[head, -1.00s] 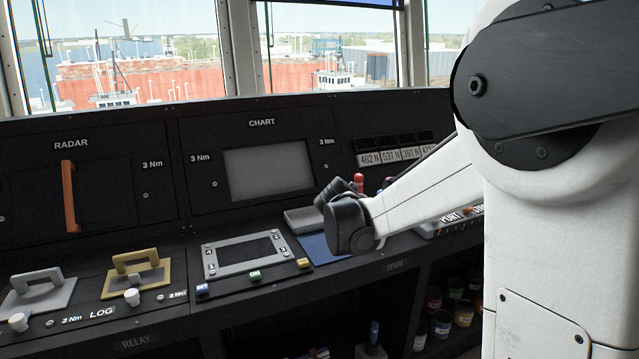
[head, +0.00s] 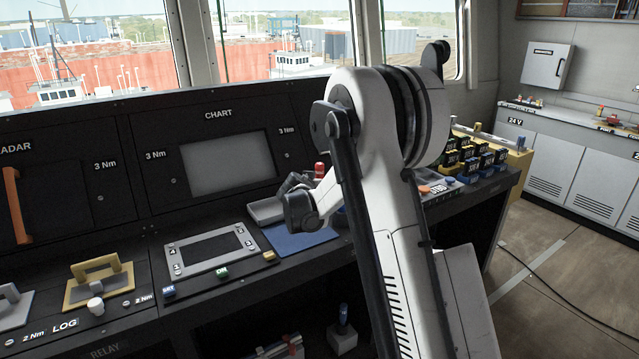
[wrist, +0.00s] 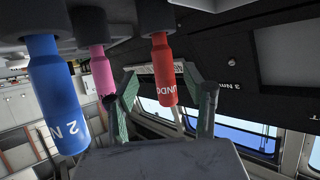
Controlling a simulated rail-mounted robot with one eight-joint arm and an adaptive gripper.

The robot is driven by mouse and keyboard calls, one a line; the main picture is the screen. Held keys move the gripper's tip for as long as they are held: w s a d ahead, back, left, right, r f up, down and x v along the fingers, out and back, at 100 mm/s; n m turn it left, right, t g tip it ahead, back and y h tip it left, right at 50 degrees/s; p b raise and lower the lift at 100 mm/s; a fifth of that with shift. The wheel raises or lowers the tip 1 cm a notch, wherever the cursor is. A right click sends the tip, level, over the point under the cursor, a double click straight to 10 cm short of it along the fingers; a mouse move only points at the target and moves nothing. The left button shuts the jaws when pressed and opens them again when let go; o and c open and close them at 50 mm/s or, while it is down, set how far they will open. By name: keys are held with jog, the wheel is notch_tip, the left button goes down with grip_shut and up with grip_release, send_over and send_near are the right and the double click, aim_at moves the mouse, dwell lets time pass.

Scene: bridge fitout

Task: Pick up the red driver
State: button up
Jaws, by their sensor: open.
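The red driver (wrist: 163,72), lettered "UNDO", shows in the wrist view with its upper end at a dark holder. In the head view its red top (head: 320,170) shows just behind my gripper (head: 298,190). In the wrist view my gripper (wrist: 160,78) is open, with one green-grey finger on each side of the red driver in the picture. I see no contact, and the depth between them is hard to tell. A pink driver (wrist: 103,72) shows left of the red one, and a larger blue driver (wrist: 58,95), marked "2 N", is further left.
A blue mat (head: 300,236) lies on the console below my gripper, with a grey tray (head: 265,211) beside it. A framed panel (head: 207,252) is to the left. Blocks and switches (head: 470,158) crowd the console's right end. Open floor (head: 560,255) lies at right.

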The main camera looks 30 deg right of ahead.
jog(key=shift+w+r+x, duration=0.1)
jog(key=shift+r+x, duration=0.05)
jog(key=shift+x, duration=1.45)
jog(key=shift+w+r+x, duration=0.15)
jog(key=shift+r+x, duration=0.05)
jog(key=shift+x, duration=1.4)
jog(key=shift+a, duration=0.1)
jog(key=shift+c, duration=0.2)
grip_shut()
